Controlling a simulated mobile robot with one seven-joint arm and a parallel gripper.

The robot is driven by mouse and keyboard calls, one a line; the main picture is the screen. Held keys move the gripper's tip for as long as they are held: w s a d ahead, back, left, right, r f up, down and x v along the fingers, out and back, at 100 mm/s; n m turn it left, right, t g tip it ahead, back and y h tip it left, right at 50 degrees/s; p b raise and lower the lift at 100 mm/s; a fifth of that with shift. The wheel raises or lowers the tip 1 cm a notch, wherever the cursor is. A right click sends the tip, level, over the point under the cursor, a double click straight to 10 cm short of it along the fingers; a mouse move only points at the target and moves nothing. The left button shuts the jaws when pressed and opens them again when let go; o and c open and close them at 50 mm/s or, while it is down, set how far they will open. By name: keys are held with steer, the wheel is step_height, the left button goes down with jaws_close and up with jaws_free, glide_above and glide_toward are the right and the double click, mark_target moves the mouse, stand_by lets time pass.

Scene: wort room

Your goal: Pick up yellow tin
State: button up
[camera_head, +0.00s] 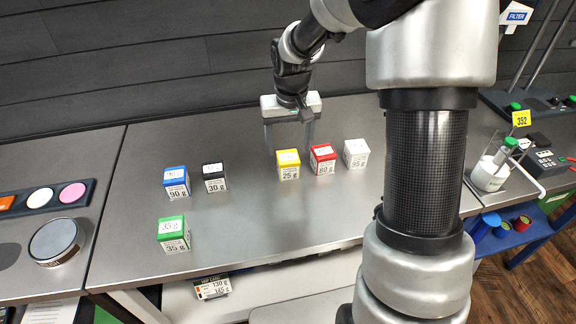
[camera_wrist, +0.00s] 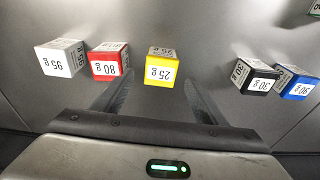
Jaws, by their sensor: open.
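The yellow tin (camera_head: 288,165) is a small box with a white label reading 25 g, standing on the grey metal bench. In the wrist view the yellow tin (camera_wrist: 160,67) is at the centre, just ahead of and between the lines of my fingers. My gripper (camera_head: 290,143) is open and empty, above the bench and behind the tin. In the wrist view the two fingers of my gripper (camera_wrist: 158,90) are spread wide, apart from the tin.
A red tin (camera_head: 323,159) stands close right of the yellow one, then a white tin (camera_head: 356,153). A black tin (camera_head: 214,177) and blue tin (camera_head: 176,182) stand left, a green tin (camera_head: 173,234) nearer the front. The bench between black and yellow is clear.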

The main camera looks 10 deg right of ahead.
mark_target(288, 157)
steer(key=f, duration=0.5)
steer(key=shift+w+f, duration=0.35)
steer(key=shift+w, duration=0.05)
steer(key=c, duration=1.2)
